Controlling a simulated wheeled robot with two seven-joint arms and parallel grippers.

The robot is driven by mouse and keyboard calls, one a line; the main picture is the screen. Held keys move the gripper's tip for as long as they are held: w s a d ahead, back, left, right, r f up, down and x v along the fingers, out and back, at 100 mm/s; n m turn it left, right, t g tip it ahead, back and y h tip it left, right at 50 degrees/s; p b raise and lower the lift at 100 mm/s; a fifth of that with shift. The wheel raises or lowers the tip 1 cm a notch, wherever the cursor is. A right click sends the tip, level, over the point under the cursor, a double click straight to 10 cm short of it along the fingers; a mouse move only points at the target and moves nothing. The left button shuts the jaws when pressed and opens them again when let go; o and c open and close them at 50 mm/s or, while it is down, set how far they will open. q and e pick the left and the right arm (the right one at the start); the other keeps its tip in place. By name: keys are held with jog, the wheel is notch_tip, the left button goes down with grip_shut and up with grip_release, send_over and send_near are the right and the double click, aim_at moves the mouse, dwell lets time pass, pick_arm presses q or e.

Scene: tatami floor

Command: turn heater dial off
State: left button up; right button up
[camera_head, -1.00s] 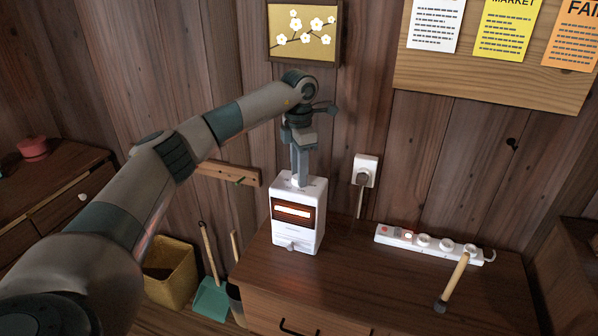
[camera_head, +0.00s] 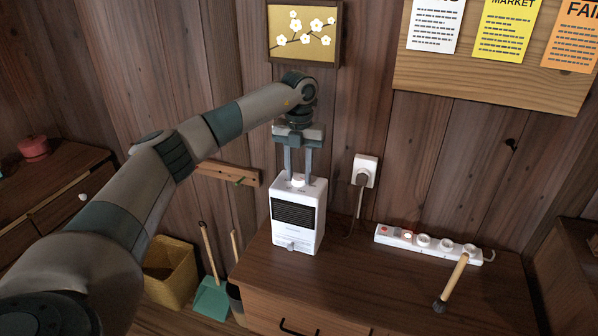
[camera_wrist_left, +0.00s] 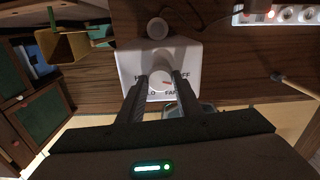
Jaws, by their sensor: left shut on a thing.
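The small white heater (camera_head: 297,232) stands upright on the wooden cabinet. Its front grille (camera_head: 293,215) is dark, with no glow. The white dial (camera_wrist_left: 160,84) is on its top face, and its orange mark points right, between the OFF and FAN labels or near OFF in the left wrist view; I cannot tell exactly which. My left gripper (camera_head: 298,178) points straight down from above, its two fingers on either side of the dial, shut on it. It also shows in the left wrist view (camera_wrist_left: 160,77). My right gripper is not in view.
A white power strip (camera_head: 452,248) with a lit red switch lies right of the heater on the cabinet top (camera_head: 365,285). A wooden-handled tool (camera_head: 453,280) is in front of it. A wall outlet (camera_head: 365,170) with a plug and cord is close behind the heater.

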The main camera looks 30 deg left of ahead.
pick_arm(q)
jog(key=n, duration=0.2)
jog(key=shift+n, duration=0.8)
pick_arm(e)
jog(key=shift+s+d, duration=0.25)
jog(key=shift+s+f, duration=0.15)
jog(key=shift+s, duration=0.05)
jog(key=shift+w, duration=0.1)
pick_arm(q)
jog(key=o, duration=1)
jog(key=shift+o, duration=0.2)
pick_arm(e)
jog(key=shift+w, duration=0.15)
pick_arm(q)
jog(key=shift+r, duration=0.15)
